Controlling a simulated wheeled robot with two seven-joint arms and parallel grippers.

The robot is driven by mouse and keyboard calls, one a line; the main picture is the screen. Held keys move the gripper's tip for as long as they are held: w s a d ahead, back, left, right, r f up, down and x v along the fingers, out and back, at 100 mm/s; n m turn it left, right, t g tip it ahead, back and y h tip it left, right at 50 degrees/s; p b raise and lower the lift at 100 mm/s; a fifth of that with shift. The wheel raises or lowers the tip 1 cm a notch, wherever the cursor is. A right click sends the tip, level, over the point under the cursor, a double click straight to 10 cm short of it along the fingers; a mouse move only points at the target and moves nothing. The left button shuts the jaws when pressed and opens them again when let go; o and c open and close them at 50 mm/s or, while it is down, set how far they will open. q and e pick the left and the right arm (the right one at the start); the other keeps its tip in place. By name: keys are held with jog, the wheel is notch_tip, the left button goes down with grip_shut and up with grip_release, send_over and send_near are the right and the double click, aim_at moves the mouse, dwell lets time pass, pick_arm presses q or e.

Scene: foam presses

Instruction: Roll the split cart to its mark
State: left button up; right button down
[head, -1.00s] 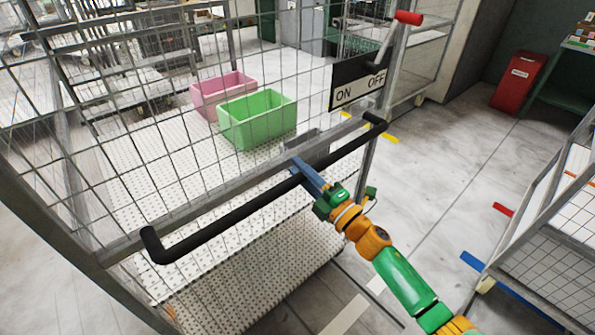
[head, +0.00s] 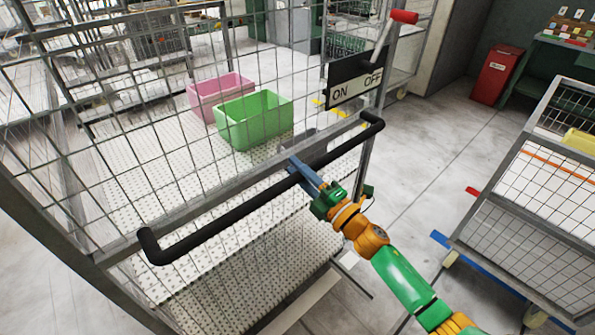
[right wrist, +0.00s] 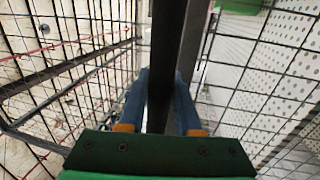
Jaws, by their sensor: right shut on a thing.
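The split cart is a grey wire-mesh cage with a black push handle (head: 235,208) across its near side. A sign reading ON and OFF (head: 355,82) and a lever with a red grip (head: 405,17) are at its upper right. A pink bin (head: 218,92) and a green bin (head: 254,118) stand on its dotted white deck. My right gripper (head: 300,170) is shut on the black handle, right of its middle. In the right wrist view the dark bar (right wrist: 162,75) runs between the blue fingers (right wrist: 160,100). My left gripper is not in view.
Another mesh cart (head: 520,190) stands close on the right, with blue and red floor marks by it. A red bin (head: 494,75) stands at the back right by a green shelf. Grey floor (head: 440,135) is clear between the carts.

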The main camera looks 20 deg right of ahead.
jog(key=shift+d+r, duration=0.1)
jog(key=shift+r, duration=0.35)
jog(key=c, duration=0.8)
grip_release()
jog(key=shift+o, duration=1)
jog(key=shift+s+d, duration=0.15)
jog(key=shift+s, duration=0.05)
jog(key=shift+s+d, duration=0.1)
jog(key=shift+s, duration=0.1)
jog(key=shift+s+d+f, duration=0.1)
jog(key=shift+s+f, duration=0.25)
jog(key=shift+f, duration=0.05)
jog(key=r+b+v, duration=0.1)
jog(key=b+v, duration=0.1)
jog(key=v, duration=0.4)
jog(key=shift+f, duration=0.25)
jog(key=shift+s+d, duration=0.1)
jog(key=shift+s, duration=0.05)
